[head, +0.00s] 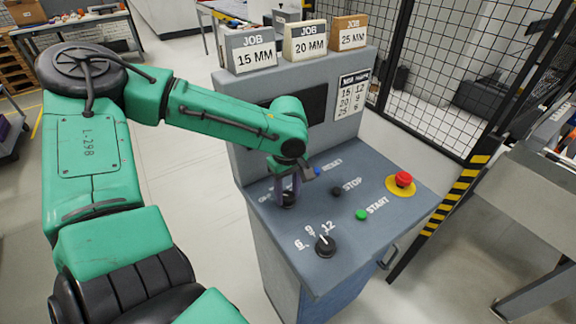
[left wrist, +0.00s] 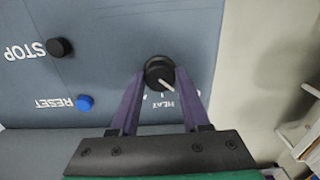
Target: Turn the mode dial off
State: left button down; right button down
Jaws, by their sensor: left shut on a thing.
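The mode dial (head: 288,200) is a small black knob at the left rear of the sloped control panel. In the left wrist view the dial (left wrist: 157,70) shows a white pointer line aimed down and to the right, toward partly hidden lettering that reads like HEAT. My left gripper (head: 286,193) comes down over the dial from above. In the left wrist view the purple fingers of the gripper (left wrist: 160,73) sit on either side of the knob, shut on it. The lettering left of the dial is partly covered in the head view. My right gripper is not in view.
A blue RESET button (head: 317,171), black STOP button (head: 336,191) and green START button (head: 361,214) lie nearby. A second dial (head: 325,245) marked 6, 9, 12 sits at the front. A red emergency button (head: 403,179) is at right. A mesh fence stands behind.

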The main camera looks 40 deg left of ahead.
aim_at(287, 195)
pick_arm(q)
jog(key=shift+c, duration=1.8)
grip_release()
jog(key=shift+a, duration=0.15)
notch_tip(287, 195, up, 15)
jog(key=shift+f+b, duration=0.2)
jog(key=shift+b, duration=0.25)
jog(key=shift+f, duration=0.1)
